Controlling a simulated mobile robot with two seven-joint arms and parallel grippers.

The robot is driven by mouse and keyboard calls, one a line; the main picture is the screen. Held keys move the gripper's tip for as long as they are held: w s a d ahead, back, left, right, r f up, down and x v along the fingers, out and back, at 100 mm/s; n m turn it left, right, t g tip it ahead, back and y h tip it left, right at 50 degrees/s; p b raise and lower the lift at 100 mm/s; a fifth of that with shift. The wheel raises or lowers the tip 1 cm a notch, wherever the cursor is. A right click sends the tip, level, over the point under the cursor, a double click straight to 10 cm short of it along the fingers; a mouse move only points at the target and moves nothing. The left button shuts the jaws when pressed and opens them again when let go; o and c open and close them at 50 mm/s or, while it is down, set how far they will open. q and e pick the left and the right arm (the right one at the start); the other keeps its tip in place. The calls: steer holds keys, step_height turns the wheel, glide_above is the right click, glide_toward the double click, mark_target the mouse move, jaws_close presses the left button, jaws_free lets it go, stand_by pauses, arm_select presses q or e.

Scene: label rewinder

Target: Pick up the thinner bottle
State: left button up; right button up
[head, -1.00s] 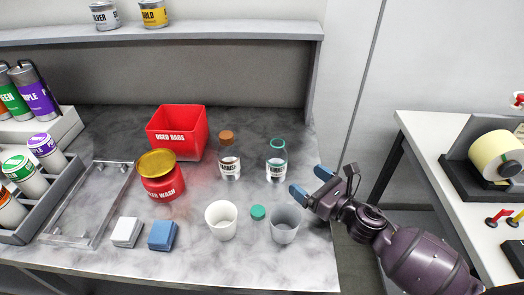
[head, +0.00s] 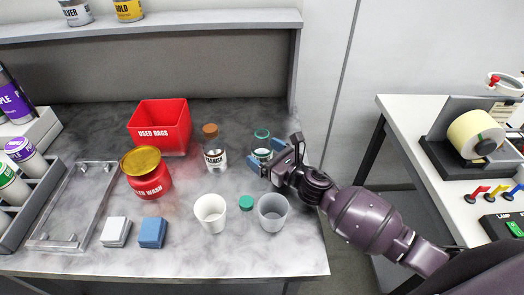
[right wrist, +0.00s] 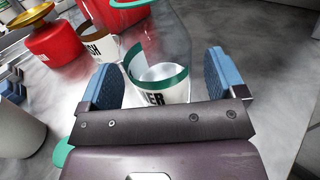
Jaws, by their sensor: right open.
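The thinner bottle (head: 262,141) is clear glass with a green rim and a green-edged label, standing upright at the right of the bench. My right gripper (head: 268,157) is at it, coming from the right, and hides its lower part. In the right wrist view the bottle (right wrist: 160,55) stands between the two blue finger pads of the open gripper (right wrist: 162,85), with "ER" of its label showing. Gaps seem to show at both sides; contact is hard to tell. A green cap (head: 246,203) lies on the bench in front. My left gripper is not in view.
A white cup (head: 210,212) and a grey cup (head: 272,212) stand in front. The red used rags bin (head: 160,125) and red wash can (head: 146,175) are further left. The back panel is behind.

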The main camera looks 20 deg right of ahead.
mark_target(269, 147)
steer(key=shift+x, duration=0.95)
steer(key=c, duration=0.9)
steer(key=shift+c, duration=0.9)
steer(key=shift+r, duration=0.15)
steer(key=shift+r+p, duration=0.55)
steer(key=shift+r, duration=0.8)
step_height(269, 147, up, 17)
steer(key=p, duration=0.3)
steer(key=shift+f, duration=0.15)
